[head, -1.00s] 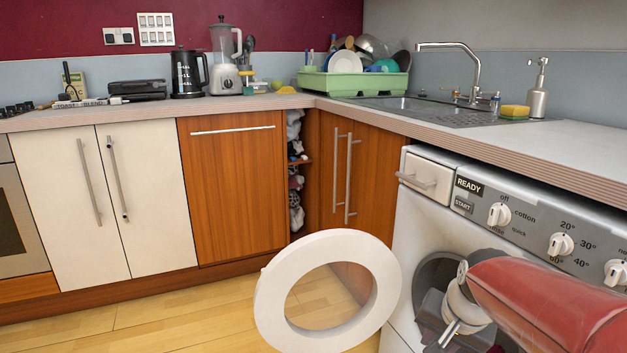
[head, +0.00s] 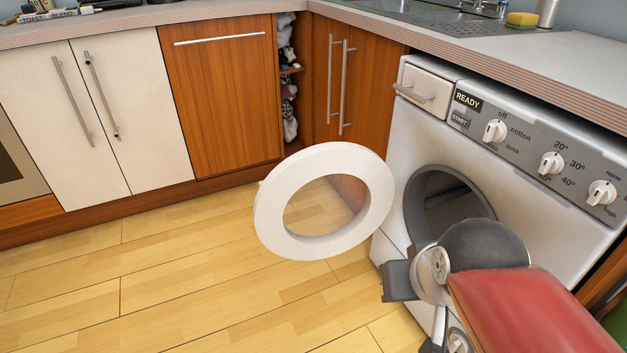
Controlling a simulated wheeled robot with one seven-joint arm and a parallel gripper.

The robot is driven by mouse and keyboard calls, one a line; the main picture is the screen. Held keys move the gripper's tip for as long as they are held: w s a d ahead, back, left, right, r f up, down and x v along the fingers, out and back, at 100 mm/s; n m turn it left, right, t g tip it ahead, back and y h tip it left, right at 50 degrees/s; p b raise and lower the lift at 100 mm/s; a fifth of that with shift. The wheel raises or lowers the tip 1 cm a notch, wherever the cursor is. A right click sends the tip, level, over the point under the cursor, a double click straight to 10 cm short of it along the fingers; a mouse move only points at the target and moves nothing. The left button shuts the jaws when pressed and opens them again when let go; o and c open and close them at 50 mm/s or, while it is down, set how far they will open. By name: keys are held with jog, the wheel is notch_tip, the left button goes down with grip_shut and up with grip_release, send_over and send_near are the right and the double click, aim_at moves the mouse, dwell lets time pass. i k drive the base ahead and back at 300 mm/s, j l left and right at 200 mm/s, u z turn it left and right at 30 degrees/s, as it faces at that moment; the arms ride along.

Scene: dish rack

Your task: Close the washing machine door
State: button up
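The washing machine (head: 405,145) stands at the right under the worktop. Its door (head: 381,200), a thick white ring with a clear middle, stands open, swung out to the left of the machine. The dark round drum opening (head: 425,195) is uncovered, with its lower right part hidden by my arm. My gripper (head: 443,335) hangs low in front of the machine, at the bottom edge of the picture. It is right of and below the door, apart from it in the picture. My wrist and red arm partly hide it, and its fingers do not show clearly.
The detergent drawer (head: 425,88) and control panel with knobs (head: 551,165) are above the opening. Wooden cupboards (head: 222,100) and white cupboards (head: 125,110) line the back. The wooden floor (head: 190,270) left of the door is clear.

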aim_at(307, 165)
jog(key=i+j, duration=0.35)
jog(key=j, duration=0.15)
jog(key=i+j, duration=0.35)
jog(key=j, duration=0.15)
jog(key=i+j, duration=0.3)
jog(key=j, duration=0.15)
jog(key=i+j, duration=0.35)
jog(key=j, duration=0.15)
jog(key=i+j+z, duration=0.15)
jog(key=j+z, duration=0.2)
jog(key=i+j+z, duration=0.15)
jog(key=z, duration=0.2)
jog(key=i+j+z, duration=0.1)
jog(key=j+z, duration=0.6)
jog(key=j, duration=0.15)
jog(key=z, duration=1.35)
jog(key=k+l, duration=0.4)
jog(key=l, duration=0.2)
